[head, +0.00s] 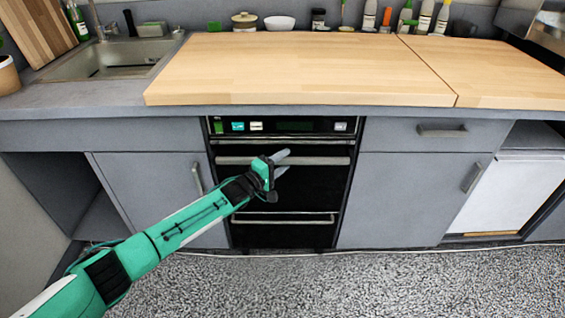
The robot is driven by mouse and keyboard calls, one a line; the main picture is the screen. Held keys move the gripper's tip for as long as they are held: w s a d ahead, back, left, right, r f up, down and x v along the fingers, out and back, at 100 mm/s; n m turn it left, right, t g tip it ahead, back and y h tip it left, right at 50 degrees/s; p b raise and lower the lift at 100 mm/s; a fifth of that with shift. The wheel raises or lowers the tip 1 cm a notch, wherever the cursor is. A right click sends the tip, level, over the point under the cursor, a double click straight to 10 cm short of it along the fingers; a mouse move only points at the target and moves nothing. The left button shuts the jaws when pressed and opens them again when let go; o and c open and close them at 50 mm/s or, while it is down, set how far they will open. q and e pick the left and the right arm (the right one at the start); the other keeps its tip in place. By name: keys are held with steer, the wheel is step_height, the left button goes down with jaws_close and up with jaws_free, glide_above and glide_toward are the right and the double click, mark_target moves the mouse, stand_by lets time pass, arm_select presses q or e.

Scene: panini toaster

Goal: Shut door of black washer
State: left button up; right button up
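A black built-in appliance (320,185) with a control strip and two horizontal bar handles stands under the counter in the middle of the head view. It looks more like an oven than a washer. Its front looks upright and about flush with the cabinets; I cannot tell whether a small gap remains. My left gripper (284,163) is in front of the upper handle (325,161), with its two grey fingers apart and nothing seen between them. I cannot tell whether it touches the handle or front. My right gripper is out of view.
Grey cabinets (415,200) flank the appliance, with a wooden worktop (300,70) above. A sink (110,60) is at the left. A white panel (512,192) sits in the cabinet bay at the right. The speckled floor (350,285) in front is clear.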

arm_select(q)
steer(key=v, duration=0.4)
steer(key=shift+s+a+p, duration=0.2)
steer(key=shift+s+p, duration=0.05)
steer(key=shift+p, duration=0.15)
steer(key=v, duration=0.9)
steer(key=shift+p, duration=0.4)
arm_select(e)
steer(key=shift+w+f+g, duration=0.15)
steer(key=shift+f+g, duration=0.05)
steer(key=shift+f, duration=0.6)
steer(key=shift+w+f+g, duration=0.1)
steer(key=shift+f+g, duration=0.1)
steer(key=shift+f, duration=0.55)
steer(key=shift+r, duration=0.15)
